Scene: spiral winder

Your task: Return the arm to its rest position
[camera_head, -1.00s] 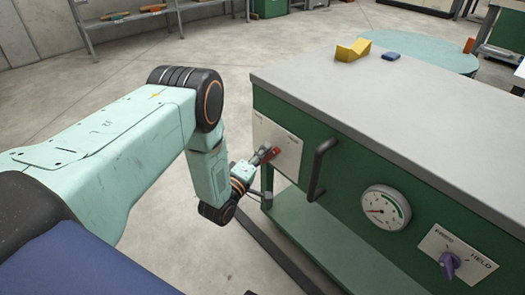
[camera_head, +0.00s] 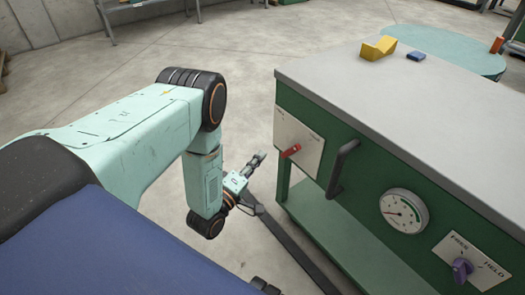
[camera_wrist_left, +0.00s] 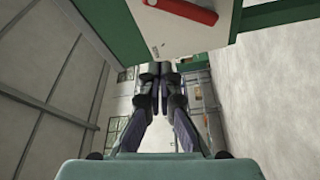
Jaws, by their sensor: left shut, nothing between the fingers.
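My left arm comes in from the left in the head view, and its gripper (camera_head: 256,162) is in free air to the left of the green machine's white switch plate, apart from it. The gripper is shut and empty. In the left wrist view its two dark fingers (camera_wrist_left: 160,85) are together with nothing between them. The red lever (camera_head: 290,151) on the switch plate (camera_head: 298,142) stands to the right of the gripper. The red lever also shows at the top of the left wrist view (camera_wrist_left: 185,10). My right gripper is not in view.
The green machine (camera_head: 350,190) with a grey top fills the right side. Its front carries a black handle (camera_head: 341,169), a round gauge (camera_head: 404,211) and a purple knob (camera_head: 462,269). A yellow block (camera_head: 378,49) and a blue block (camera_head: 416,56) lie on top. Open floor lies behind the arm.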

